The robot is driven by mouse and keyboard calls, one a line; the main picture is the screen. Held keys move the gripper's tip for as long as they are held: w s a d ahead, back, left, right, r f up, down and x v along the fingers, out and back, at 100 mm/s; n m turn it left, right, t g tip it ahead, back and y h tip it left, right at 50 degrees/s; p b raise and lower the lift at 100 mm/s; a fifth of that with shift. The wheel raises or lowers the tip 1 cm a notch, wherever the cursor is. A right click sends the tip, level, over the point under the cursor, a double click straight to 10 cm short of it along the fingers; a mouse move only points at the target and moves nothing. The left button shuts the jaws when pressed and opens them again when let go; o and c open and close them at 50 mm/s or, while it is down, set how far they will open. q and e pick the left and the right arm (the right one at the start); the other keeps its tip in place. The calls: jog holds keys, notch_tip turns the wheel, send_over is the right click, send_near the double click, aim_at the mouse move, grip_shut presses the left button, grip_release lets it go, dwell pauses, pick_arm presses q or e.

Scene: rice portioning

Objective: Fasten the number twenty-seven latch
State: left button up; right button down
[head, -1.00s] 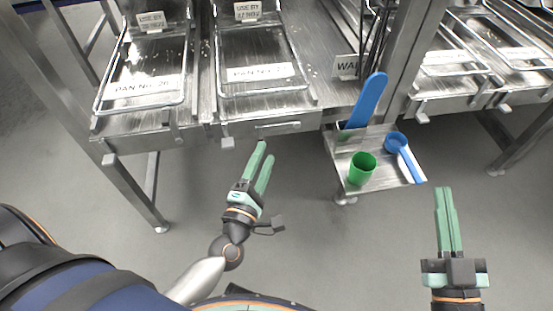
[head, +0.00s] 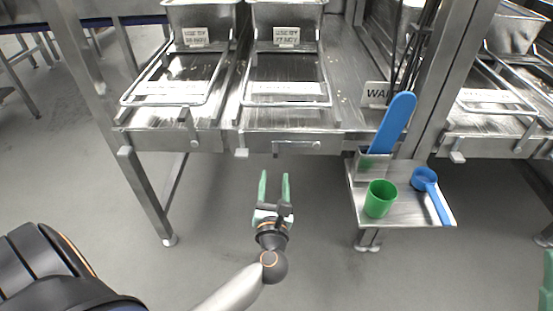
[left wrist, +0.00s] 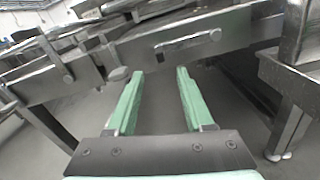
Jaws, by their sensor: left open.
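Two pan bays stand side by side on the steel bench. The right one's front rail carries a latch (head: 298,145) whose bar lies level; in the left wrist view the latch (left wrist: 188,42) shows a rounded knob at its right end. The left bay's latch (head: 190,128) stands upright. My left gripper (head: 274,178) is open and empty, below and in front of the right bay's rail, apart from the latch. Its fingers (left wrist: 158,85) point toward the rail. My right gripper (head: 547,270) is cut off at the right edge.
A small steel shelf (head: 405,215) to the right holds a green cup (head: 380,198), a blue scoop (head: 430,190) and a blue paddle (head: 393,122) in a holder. A bench leg (head: 150,200) stands at left. The floor below the rail is clear.

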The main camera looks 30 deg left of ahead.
aim_at(275, 156)
pick_arm(q)
jog(key=b+x, duration=0.1)
jog(key=x, duration=0.7)
jog(key=shift+w+a, duration=0.1)
jog(key=shift+w, duration=0.25)
grip_shut()
dwell(1.0)
